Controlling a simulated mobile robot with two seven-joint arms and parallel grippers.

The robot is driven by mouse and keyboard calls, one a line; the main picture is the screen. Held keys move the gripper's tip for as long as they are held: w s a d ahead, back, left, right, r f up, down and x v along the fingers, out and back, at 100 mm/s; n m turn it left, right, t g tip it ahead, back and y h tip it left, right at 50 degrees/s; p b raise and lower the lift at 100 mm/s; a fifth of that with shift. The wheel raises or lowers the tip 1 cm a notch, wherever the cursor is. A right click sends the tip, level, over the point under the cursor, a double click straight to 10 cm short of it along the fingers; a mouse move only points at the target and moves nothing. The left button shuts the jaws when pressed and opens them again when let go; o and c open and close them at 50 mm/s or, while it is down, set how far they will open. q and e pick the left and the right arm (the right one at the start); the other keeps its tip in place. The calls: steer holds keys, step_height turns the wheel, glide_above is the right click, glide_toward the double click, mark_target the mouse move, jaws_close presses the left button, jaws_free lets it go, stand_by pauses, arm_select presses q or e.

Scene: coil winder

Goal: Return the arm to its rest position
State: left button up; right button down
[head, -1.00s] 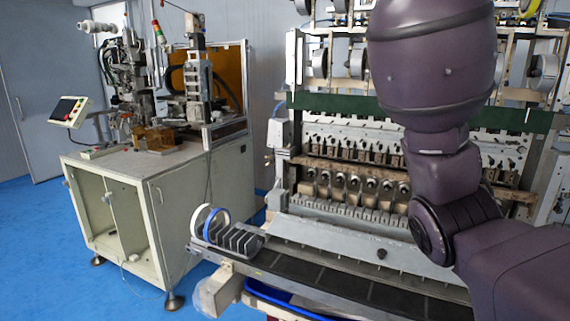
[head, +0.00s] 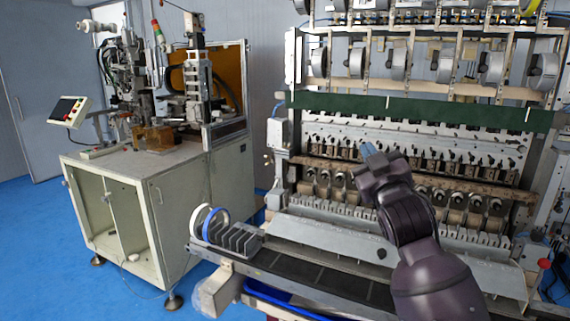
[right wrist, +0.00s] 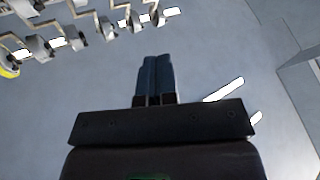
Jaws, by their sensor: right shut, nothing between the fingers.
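My right arm comes in from the lower right of the head view, in front of the coil winder (head: 340,240). My right gripper (head: 368,150) is at its upper end, with bluish fingertips over the winder's row of spindles. In the right wrist view my right gripper (right wrist: 155,60) shows its two dark blue fingers side by side, shut with nothing between them. Behind them is a plain grey surface. My left gripper is not in the head view.
A white cabinet machine (head: 150,190) stands on the left. A rack with white and blue rings (head: 212,222) sits at the left end of the winder's front ledge (head: 300,273). Wire spools (head: 400,63) hang above. Blue floor (head: 40,260) is clear at lower left.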

steer(key=s+d+f+m+g+h, duration=0.1)
steer(key=s+d+f+m+g, duration=0.15)
steer(key=s+f, duration=0.7)
steer(key=s+d+f+m+g+h, duration=0.1)
steer(key=s+d+f+g, duration=0.15)
steer(key=f, duration=1.45)
steer(key=s+d+f+m+g+h, duration=0.1)
steer(key=s+d+f+m+g, duration=0.15)
steer(key=s+f, duration=0.75)
steer(key=s+d+f+g, duration=0.3)
steer(key=s+f, duration=0.8)
steer(key=f, duration=0.2)
steer(key=shift+d+f+h, duration=0.2)
steer(key=shift+f+h, duration=0.05)
steer(key=shift+h, duration=0.15)
